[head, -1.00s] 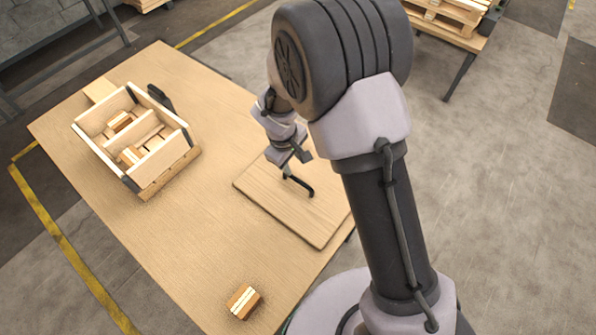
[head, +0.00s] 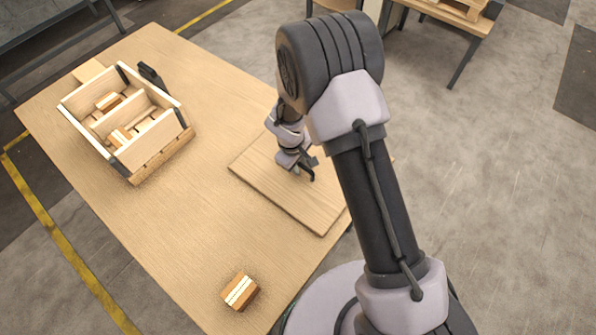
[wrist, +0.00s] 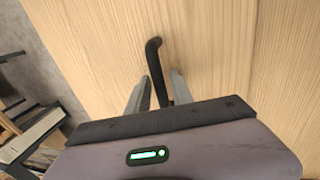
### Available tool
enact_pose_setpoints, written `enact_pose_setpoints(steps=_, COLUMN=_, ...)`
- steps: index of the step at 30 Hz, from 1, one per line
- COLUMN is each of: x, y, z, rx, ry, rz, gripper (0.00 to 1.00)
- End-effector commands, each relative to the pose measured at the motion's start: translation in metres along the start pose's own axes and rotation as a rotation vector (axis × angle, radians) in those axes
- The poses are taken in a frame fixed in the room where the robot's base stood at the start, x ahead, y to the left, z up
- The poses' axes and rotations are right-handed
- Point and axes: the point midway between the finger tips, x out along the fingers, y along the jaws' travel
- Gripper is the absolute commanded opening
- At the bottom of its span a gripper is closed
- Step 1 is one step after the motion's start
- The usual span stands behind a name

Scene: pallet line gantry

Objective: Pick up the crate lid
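The crate lid (head: 290,196) is a flat wooden panel lying on the table, with a black bar handle on top. In the wrist view the lid (wrist: 215,50) fills most of the picture, and its black handle (wrist: 155,66) runs between the two fingers. My gripper (head: 301,170) is low over the lid at the handle. In the wrist view my gripper (wrist: 161,88) has its fingers apart on either side of the handle, with a gap on the left; the right finger looks very near it. Part of the handle is hidden by the gripper body.
An open wooden crate (head: 78,119) with dividers and several small blocks inside stands on the table (head: 180,225) at the left. A small wrapped block (head: 239,291) lies near the front edge. A stand with pallets (head: 462,22) is at the back right.

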Motion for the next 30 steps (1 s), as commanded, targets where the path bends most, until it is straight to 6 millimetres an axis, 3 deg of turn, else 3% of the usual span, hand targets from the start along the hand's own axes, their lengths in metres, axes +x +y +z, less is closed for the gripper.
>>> enact_pose_setpoints(steps=1, x=-0.0002, y=0.0000, z=0.0000, rx=0.000, ry=0.000, rz=0.000, gripper=0.15)
enact_pose_setpoints(steps=3, x=-0.0002, y=-0.0001, z=0.0001, rx=0.000, ry=0.000, rz=0.000, gripper=0.02)
enact_pose_setpoints(steps=4, x=-0.0002, y=-0.0001, z=0.0001, rx=0.000, ry=0.000, rz=0.000, gripper=0.00)
enact_pose_setpoints(steps=30, x=-0.0002, y=-0.0002, z=0.0002, rx=0.000, ry=-0.001, rz=0.000, gripper=0.00)
